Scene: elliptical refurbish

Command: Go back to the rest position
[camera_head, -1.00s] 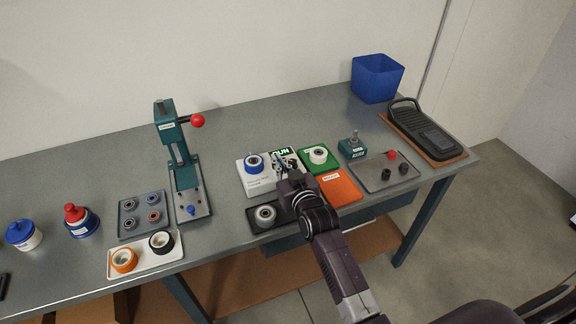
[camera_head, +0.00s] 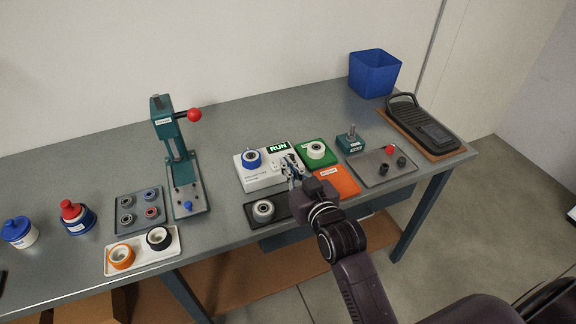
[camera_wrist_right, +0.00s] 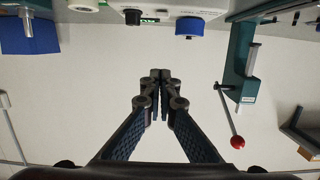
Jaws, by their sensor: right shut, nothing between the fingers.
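My right gripper (camera_head: 290,165) is in the head view, over the front of the white test unit with the green RUN display (camera_head: 278,147). In the right wrist view its two fingers (camera_wrist_right: 160,78) meet at the tips, shut and empty. The blue-hubbed wheel (camera_head: 251,158) sits on the white unit, left of the gripper. The white wheel (camera_head: 315,150) sits on the green tray (camera_head: 322,160), right of it. My left gripper is not in view.
The orange mat (camera_head: 338,180) and a dark tray with a wheel (camera_head: 263,210) lie close to my right arm. A teal press (camera_head: 178,150) with a red knob stands left. A grey tray (camera_head: 375,172), black foot pedal (camera_head: 422,122) and blue bin (camera_head: 373,73) are right.

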